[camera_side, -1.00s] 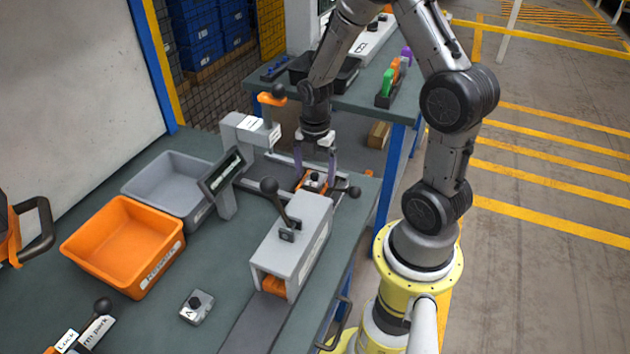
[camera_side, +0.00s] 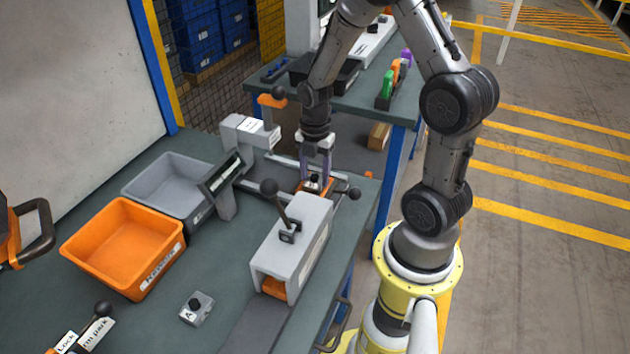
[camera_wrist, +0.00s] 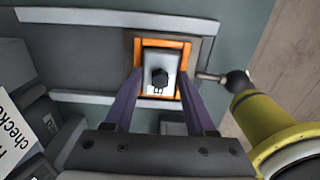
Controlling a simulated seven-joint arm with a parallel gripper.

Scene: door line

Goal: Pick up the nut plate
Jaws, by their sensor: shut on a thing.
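The nut plate (camera_wrist: 148,62) is a small light-grey plate with a black knob on top. It sits in an orange-rimmed nest (camera_wrist: 177,44) at the far end of the bench fixture. My gripper (camera_side: 315,181) points straight down over it. In the wrist view, my gripper's purple fingers (camera_wrist: 160,82) are shut on the plate from both sides. In the side view the plate is mostly hidden between the fingers, with its dark knob showing. A similar grey plate marked A (camera_side: 197,309) lies loose on the bench, apart from my gripper.
A grey housing with a ball-ended lever (camera_side: 292,247) stands just in front of the nest. A ball-ended handle (camera_side: 353,193) sticks out to its right. A grey clamp post (camera_side: 245,135) stands left. Orange (camera_side: 126,288) and grey (camera_side: 140,189) bins are further left.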

